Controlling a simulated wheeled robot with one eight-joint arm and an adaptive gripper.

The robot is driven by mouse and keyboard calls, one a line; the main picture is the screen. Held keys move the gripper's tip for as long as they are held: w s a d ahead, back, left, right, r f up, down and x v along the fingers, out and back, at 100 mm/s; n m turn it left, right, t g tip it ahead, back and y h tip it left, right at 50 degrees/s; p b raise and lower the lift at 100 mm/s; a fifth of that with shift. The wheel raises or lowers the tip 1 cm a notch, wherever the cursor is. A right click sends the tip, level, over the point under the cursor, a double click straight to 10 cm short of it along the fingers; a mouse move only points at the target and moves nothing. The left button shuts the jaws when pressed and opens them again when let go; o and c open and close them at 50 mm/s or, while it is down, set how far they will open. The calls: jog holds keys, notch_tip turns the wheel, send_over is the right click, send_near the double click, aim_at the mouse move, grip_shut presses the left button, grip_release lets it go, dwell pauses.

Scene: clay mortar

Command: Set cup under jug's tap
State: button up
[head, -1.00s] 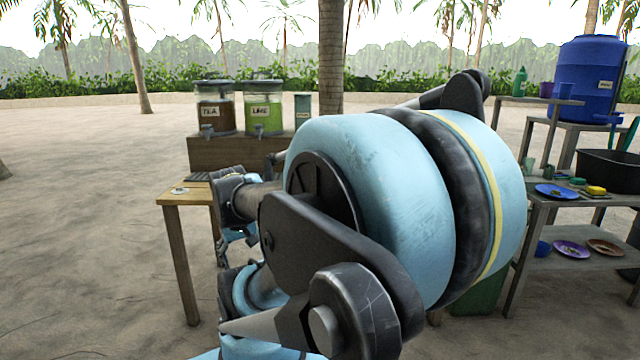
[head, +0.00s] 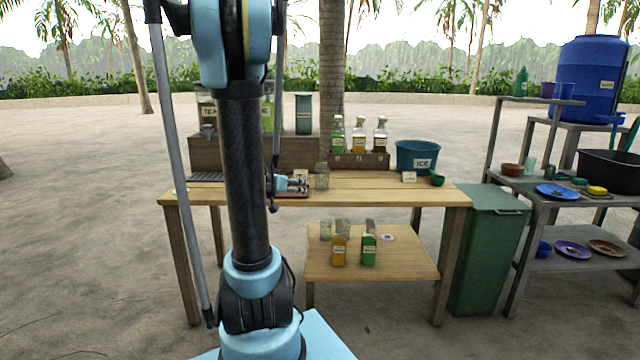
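Two clear jugs with labels stand on a wooden riser at the back left of the table. The TEA jug (head: 205,112) is partly behind my arm, with its tap (head: 207,131) showing at the front. Only a strip of the second, green-filled jug (head: 267,118) shows, and its tap is hidden by my arm. A clear glass cup (head: 321,178) stands upright on the table. My gripper (head: 305,186) is low over the tabletop, just left of the cup, pointing toward it. The fingers are too small to tell whether they touch it.
The wooden table (head: 380,188) has free room right of the cup. Several bottles (head: 358,135) stand behind it, with a blue ICE bucket (head: 417,156) to their right. A dark slatted mat (head: 207,176) lies at the left. A green bin (head: 490,245) stands at the right.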

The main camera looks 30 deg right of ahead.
jog(key=w+d+m+t+h, duration=0.1)
jog(key=w+d+h, duration=0.1)
jog(key=w+d, duration=0.35)
jog(key=t+h, duration=0.1)
jog(key=t, duration=0.2)
send_near(318, 171)
jog(key=x, duration=0.8)
jog(key=shift+d+r, duration=0.1)
jog(key=shift+x, duration=2.7)
jog(key=shift+s, duration=0.2)
jog(key=c, duration=1.2)
